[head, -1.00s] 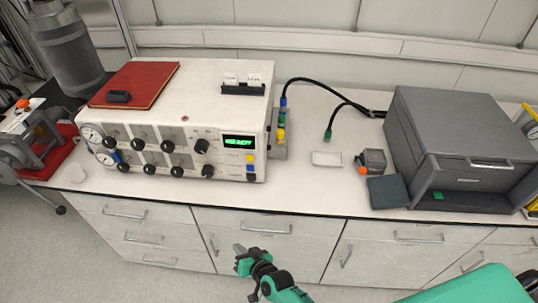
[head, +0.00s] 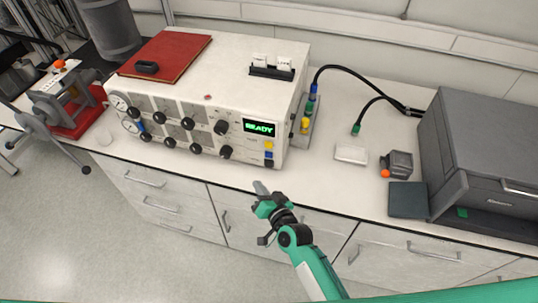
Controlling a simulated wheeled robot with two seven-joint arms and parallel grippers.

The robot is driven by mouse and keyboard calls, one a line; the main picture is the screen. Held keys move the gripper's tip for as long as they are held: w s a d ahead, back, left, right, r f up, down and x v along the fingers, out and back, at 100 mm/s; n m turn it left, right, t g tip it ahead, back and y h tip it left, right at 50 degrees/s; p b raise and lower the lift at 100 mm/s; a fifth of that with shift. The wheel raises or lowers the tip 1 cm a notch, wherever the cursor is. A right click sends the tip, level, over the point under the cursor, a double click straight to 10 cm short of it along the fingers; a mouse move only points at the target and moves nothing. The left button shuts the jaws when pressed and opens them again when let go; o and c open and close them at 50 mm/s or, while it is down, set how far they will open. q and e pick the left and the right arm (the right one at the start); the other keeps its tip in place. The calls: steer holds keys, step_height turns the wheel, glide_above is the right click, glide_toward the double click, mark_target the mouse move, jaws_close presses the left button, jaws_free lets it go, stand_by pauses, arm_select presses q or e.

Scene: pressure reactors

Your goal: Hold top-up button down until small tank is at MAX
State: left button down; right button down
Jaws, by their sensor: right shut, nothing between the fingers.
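A white control box (head: 217,90) stands on the bench with a lit green READY display (head: 260,128). Below the display are small yellow (head: 268,145) and blue (head: 269,154) buttons; I cannot read their labels, so I cannot tell which button is the top-up one. My right gripper (head: 262,188) is shut and empty, in front of the bench edge and below the button panel, apart from it. My left gripper is not in view. No small tank with a MAX mark can be made out.
A grey cylinder (head: 106,32) stands at the back left. Black cables (head: 365,75) run behind a small white tray (head: 351,154). A grey device (head: 490,150) fills the right. Bench drawers (head: 165,205) lie below.

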mark_target(269, 155)
steer(key=w, duration=0.2)
steer(key=w+d+b, duration=0.1)
steer(key=w, duration=0.1)
steer(key=w+d+b, duration=0.1)
steer(key=w, duration=0.2)
steer(key=shift+d+f, duration=0.1)
steer(key=shift+d, duration=0.05)
steer(key=shift+w+d+b, duration=0.2)
steer(key=shift+w+b, duration=0.15)
steer(key=shift+w, duration=0.25)
steer(key=shift+w, duration=0.1)
stand_by(1.4)
steer(key=shift+w+d, duration=0.1)
steer(key=shift+w, duration=0.2)
steer(key=shift+w+d, duration=0.15)
steer(key=shift+w, duration=0.25)
stand_by(0.6)
stand_by(1.6)
steer(key=shift+s+a, duration=0.25)
steer(key=shift+s, duration=0.6)
steer(key=shift+p, duration=0.3)
